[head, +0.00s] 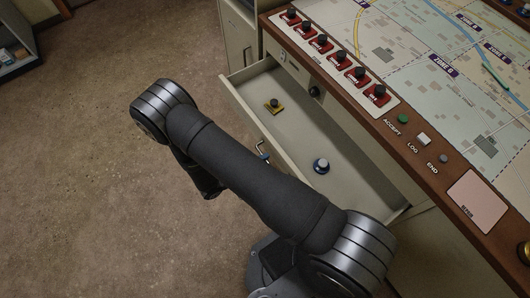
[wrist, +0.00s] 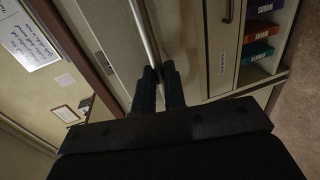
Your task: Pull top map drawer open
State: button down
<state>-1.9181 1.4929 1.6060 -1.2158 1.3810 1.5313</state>
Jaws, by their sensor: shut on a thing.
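The top map drawer (head: 240,104) stands pulled out from the console in the head view, its inside showing. A bit of its handle (head: 262,151) shows on the drawer front beside my arm. In the wrist view, the pale handle bar (wrist: 146,35) runs down between the fingers of my gripper (wrist: 160,86). My gripper is shut on this handle. In the head view my arm hides the gripper and part of the drawer front.
Binders (wrist: 258,50) sit on a shelf in the wrist view. Open floor (head: 90,150) lies left.

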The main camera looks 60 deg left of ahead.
jog(key=c, duration=1.5)
grip_release()
jog(key=v, duration=1.7)
jog(key=shift+s, duration=0.2)
